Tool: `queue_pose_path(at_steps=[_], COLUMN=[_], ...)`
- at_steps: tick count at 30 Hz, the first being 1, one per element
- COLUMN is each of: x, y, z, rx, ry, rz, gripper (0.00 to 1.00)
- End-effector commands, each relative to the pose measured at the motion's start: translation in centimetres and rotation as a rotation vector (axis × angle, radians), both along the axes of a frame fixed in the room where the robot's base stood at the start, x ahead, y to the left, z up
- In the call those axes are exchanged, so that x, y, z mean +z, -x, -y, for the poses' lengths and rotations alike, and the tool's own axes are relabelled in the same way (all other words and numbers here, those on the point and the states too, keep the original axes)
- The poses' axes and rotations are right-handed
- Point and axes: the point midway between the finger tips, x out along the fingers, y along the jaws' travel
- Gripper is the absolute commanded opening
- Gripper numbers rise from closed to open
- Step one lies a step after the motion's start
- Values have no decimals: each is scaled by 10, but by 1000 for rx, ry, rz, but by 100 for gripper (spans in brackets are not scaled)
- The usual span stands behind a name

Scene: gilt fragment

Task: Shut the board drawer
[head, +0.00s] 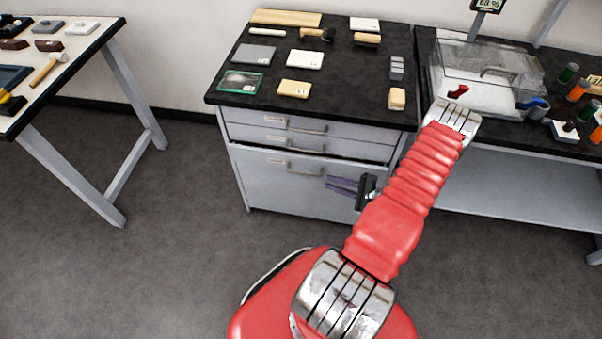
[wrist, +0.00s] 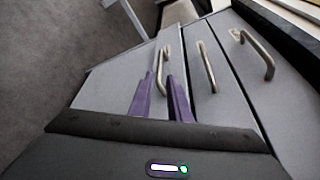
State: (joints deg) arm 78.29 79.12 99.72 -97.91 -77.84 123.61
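The grey cabinet holds three drawers: a top drawer (head: 255,119), a middle drawer (head: 255,137) and a deeper bottom drawer (head: 265,187). Their labels are too small to read, so I cannot tell which is the board drawer. A dark strip shows above the bottom drawer's front, which seems to stand slightly out. My gripper (head: 328,184) is low in front of the bottom drawer, right of its handle (head: 305,170). Contact cannot be told.
The black cabinet top (head: 340,75) carries several small boxes and tools. A bench (head: 500,134) with a clear case (head: 485,75) stands at the right. A table (head: 85,50) with tools stands at the left. The floor (head: 150,260) at front left is clear.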

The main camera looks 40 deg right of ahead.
Motion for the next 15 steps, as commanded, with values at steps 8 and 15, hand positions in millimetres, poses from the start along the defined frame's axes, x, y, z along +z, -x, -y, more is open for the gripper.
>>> queue_pose_path(at_steps=[8, 15], x=[-1, -5], y=[-2, -19], z=[-1, -7], rx=[1, 3], ry=[3, 3], rz=[-1, -1], gripper=[17, 17])
